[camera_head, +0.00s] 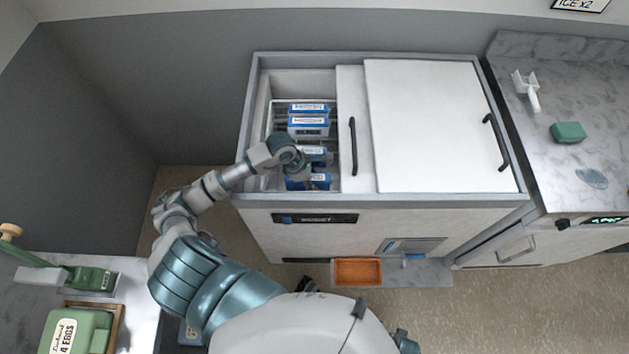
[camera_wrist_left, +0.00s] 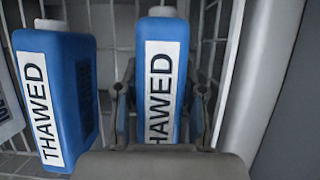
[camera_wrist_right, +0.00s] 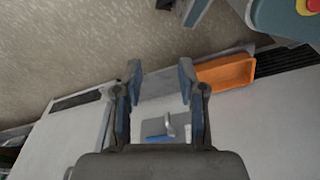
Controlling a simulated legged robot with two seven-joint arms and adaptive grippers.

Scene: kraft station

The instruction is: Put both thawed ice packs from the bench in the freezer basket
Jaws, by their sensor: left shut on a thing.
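My left gripper (camera_head: 304,174) reaches into the open left part of the chest freezer. It is shut on a blue ice pack (camera_wrist_left: 160,75) labelled THAWED, which stands upright inside the wire basket (camera_wrist_left: 112,40). A second blue pack (camera_wrist_left: 55,95) labelled THAWED stands just left of it in the left wrist view, also in the basket. In the head view, blue packs with white labels (camera_head: 320,181) show beside the gripper, partly hidden by it. My right gripper (camera_wrist_right: 158,95) is open and empty, in front of the freezer's lower front.
More blue-and-white packs (camera_head: 308,126) stand at the basket's back. The white sliding lid (camera_head: 430,120) covers the freezer's right side. An orange tray (camera_head: 358,272) sits low in front. A marble counter (camera_head: 560,95) with a green block (camera_head: 568,132) is at right.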

